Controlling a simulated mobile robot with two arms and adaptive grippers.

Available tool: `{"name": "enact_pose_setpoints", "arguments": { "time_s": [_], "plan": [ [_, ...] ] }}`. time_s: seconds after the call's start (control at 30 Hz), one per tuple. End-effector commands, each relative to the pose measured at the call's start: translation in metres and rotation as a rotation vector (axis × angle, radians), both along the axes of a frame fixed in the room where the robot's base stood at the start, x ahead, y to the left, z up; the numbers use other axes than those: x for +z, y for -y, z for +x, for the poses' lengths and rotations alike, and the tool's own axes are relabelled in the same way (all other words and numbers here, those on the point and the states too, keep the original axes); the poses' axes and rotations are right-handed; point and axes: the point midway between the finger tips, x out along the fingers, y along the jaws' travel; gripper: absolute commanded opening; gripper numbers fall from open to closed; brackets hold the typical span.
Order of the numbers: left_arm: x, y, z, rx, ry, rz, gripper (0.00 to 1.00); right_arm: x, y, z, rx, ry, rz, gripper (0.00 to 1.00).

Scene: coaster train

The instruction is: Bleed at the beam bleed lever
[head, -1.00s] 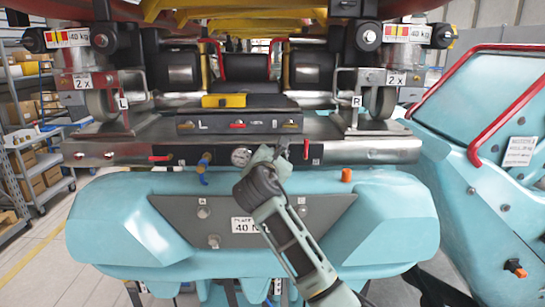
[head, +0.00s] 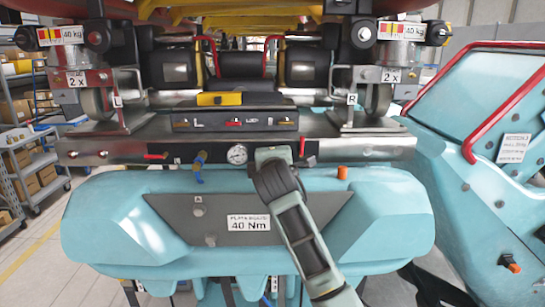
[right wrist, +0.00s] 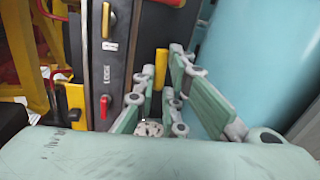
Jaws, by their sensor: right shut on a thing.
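The steel beam (head: 385,147) of the coaster car runs across the head view and carries a gauge (head: 237,154). My right gripper (head: 272,155) is at the beam's front, just right of the gauge, its fingertips hidden behind my own wrist. In the right wrist view the two green-padded fingers (right wrist: 163,80) are on either side of a narrow yellow piece (right wrist: 160,66), which looks like a lever handle. The gripper is shut on it. Its mount is hidden, and I cannot read a label on it. My left gripper is out of view.
Red levers sit on the beam at left (head: 155,156) and right (head: 302,146). A black lock panel (head: 210,121) is above. The teal nose (head: 110,215) bulges below. A shelf (head: 25,165) stands far left.

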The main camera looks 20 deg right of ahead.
Motion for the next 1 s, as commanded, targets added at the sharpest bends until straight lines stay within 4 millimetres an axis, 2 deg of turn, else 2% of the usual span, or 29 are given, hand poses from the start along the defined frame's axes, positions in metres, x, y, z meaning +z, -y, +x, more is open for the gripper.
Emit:
{"name": "enact_pose_setpoints", "arguments": {
  "time_s": [0.3, 0.77, 0.8, 1.0],
  "plan": [
    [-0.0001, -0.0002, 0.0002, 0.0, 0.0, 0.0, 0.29, -0.0013, 0.0013, -0.0003, -0.001, 0.028, 0.094, 0.0],
    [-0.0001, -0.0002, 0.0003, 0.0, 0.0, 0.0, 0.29, -0.002, 0.0013, -0.0002, -0.002, 0.031, 0.106, 0.0],
    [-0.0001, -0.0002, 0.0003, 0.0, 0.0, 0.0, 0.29, -0.002, 0.0013, -0.0002, -0.002, 0.031, 0.106, 0.11],
    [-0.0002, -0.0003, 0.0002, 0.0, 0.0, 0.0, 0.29, -0.0021, 0.0012, -0.0002, -0.002, 0.03, 0.106, 0.29]
  ]
}}
